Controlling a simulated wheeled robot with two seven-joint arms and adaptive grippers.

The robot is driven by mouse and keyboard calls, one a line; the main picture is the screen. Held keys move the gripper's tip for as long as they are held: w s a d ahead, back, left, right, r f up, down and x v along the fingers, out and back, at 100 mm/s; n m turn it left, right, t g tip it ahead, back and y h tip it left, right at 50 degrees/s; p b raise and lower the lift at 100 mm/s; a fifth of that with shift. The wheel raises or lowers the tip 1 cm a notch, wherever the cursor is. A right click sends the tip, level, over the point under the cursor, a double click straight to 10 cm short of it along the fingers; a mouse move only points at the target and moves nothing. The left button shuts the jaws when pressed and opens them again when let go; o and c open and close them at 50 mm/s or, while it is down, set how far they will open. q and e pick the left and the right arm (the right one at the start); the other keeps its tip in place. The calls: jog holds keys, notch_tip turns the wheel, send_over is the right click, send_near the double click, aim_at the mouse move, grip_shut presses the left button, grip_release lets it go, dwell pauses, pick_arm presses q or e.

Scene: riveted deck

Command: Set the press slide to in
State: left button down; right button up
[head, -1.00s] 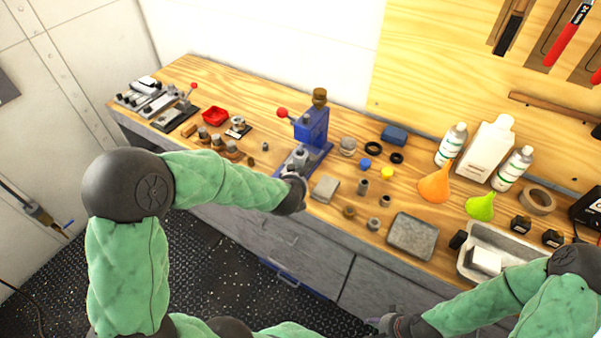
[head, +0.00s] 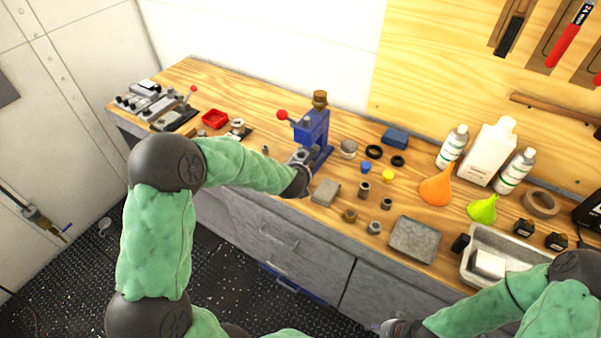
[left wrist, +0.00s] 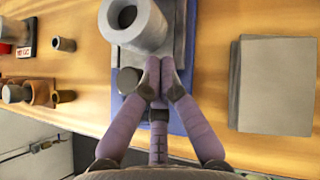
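The blue press (head: 313,128) stands on the bench, with a red ball on its lever and a brass-coloured top. In the left wrist view its slide (left wrist: 180,35) is a grey plate on a blue base, carrying a thick hollow grey cylinder (left wrist: 137,22) and a dark round knob (left wrist: 128,80). My left gripper (left wrist: 158,75) has its fingers together over the front of the plate, just right of the knob; nothing shows between them. In the head view the left gripper (head: 303,165) covers the slide's front. My right gripper (head: 398,328) is at the bottom edge, mostly cut off.
A grey block (head: 325,192) lies right of the press base, close to my left gripper. Several small cylinders and a grey slab (head: 413,238) are further right. A red tray (head: 215,119) and another lever device (head: 172,118) are to the left. Bottles and funnels stand at the back right.

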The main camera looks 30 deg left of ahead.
pick_arm(q)
jog(key=w, duration=0.4)
jog(key=shift+w+d+p, duration=0.1)
jog(key=shift+d+p, duration=0.05)
jog(key=shift+p, duration=0.2)
jog(key=shift+r, duration=0.1)
